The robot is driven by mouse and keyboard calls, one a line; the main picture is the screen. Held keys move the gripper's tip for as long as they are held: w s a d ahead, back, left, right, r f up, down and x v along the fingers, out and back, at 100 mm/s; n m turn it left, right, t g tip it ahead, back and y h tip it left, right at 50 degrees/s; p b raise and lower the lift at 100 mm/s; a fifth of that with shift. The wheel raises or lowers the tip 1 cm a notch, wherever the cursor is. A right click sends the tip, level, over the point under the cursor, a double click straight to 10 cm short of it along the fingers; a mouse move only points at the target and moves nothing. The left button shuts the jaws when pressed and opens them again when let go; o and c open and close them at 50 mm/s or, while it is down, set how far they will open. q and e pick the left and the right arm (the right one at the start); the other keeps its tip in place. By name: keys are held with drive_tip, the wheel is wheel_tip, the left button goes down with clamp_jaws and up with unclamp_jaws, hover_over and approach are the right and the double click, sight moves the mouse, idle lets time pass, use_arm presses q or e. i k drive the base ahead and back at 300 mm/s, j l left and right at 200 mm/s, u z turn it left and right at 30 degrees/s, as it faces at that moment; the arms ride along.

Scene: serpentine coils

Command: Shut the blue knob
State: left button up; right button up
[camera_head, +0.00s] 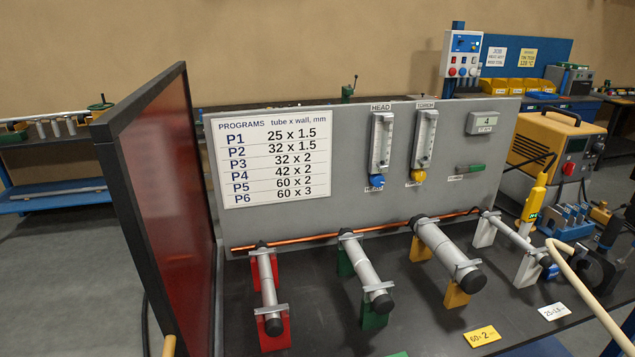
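The blue knob (376,181) sits at the foot of the left flow meter (382,143), under the label HEAD, on the upright grey panel (350,207). A small label is below the knob, partly covered by it. A similar yellow knob (417,176) is under the right flow meter (425,138), labelled TORCH. I cannot tell from this view how far the blue knob is turned. Neither of my grippers is in view, and nothing touches the knob.
Several capped grey tubes, such as this one (268,291), lie on coloured stands before the panel. A copper pipe (330,237) runs behind them. A dark red screen (158,200) closes the left side. A beige hose (592,300) curves at right. Space before the knob, above the tubes, is clear.

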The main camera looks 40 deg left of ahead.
sight(377, 181)
drive_tip(key=i+l+u, duration=0.15)
drive_tip(key=u, duration=0.35)
drive_tip(key=i+l+u, duration=0.1)
drive_tip(key=u, duration=0.35)
drive_tip(key=i+l+u, duration=0.1)
drive_tip(key=l+u, duration=0.25)
drive_tip(key=u, duration=0.15)
drive_tip(key=l+u, duration=0.2)
drive_tip(key=u, duration=0.25)
drive_tip(key=l+u, duration=0.3)
drive_tip(key=u, duration=0.2)
